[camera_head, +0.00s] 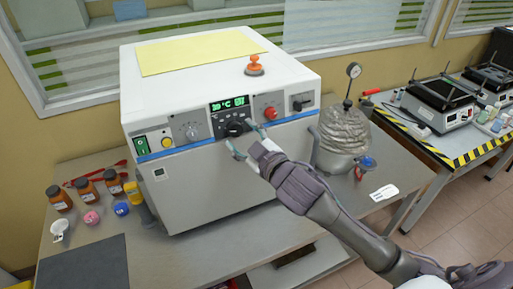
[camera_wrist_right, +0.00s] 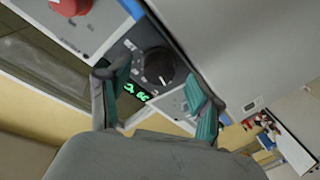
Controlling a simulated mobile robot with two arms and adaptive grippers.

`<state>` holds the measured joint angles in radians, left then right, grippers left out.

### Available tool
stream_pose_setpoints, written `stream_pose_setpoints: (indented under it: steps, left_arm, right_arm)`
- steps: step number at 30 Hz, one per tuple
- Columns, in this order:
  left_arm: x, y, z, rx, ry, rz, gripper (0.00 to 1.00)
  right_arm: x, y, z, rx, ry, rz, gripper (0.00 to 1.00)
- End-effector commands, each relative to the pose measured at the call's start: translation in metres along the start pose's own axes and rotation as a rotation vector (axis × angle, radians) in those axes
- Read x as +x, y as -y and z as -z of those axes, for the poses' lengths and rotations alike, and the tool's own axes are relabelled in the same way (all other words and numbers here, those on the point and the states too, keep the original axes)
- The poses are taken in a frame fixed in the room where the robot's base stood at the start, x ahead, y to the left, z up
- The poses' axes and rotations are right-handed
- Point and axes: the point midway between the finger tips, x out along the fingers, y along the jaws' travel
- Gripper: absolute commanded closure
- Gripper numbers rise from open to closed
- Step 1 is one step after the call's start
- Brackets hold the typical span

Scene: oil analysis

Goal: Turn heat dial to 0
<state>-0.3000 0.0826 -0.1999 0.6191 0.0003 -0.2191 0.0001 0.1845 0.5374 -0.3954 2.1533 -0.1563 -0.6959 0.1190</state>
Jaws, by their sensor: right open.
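A white and grey oven-like unit (camera_head: 200,180) stands on the bench, with a row of controls along its blue-edged front panel. A black round dial (camera_head: 236,128) sits below a green lit display (camera_head: 229,104) that reads in °C. In the right wrist view the dial (camera_wrist_right: 158,66) lies between and beyond the fingertips. My right gripper (camera_head: 245,140) is open in front of this dial, its teal-padded fingers (camera_wrist_right: 158,84) on either side of it. I cannot tell whether they touch it. A second, grey dial (camera_head: 190,131) is further left. My left gripper is not in view.
A red knob (camera_head: 270,113) and a black switch are right of the display. A green switch (camera_head: 141,145) and yellow button are at the left. An orange-topped fitting (camera_head: 254,66) sits on top. Brown bottles (camera_head: 87,191) stand left; a foil-wrapped vessel (camera_head: 343,137) stands right.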

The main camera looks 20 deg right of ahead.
Motion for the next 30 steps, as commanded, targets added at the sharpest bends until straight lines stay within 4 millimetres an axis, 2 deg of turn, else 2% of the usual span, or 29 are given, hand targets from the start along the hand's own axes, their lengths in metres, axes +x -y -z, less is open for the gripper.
stream_pose_setpoints:
  steps: [6, 13, 18, 30]
  left_arm:
    - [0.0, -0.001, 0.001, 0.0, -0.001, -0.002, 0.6]
    - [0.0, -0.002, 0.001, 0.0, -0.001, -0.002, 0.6]
    - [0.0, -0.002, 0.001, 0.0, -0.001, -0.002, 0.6]
    - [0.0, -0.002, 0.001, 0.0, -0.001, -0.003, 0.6]
  right_arm:
    - [-0.049, 0.002, -0.001, 0.001, 0.002, 0.004, 0.35]
    - [-0.088, 0.001, -0.001, 0.001, 0.001, 0.002, 0.35]
    - [-0.099, 0.0, 0.0, 0.0, 0.0, 0.001, 0.35]
    - [-0.1, 0.0, 0.0, 0.0, -0.001, 0.0, 0.35]
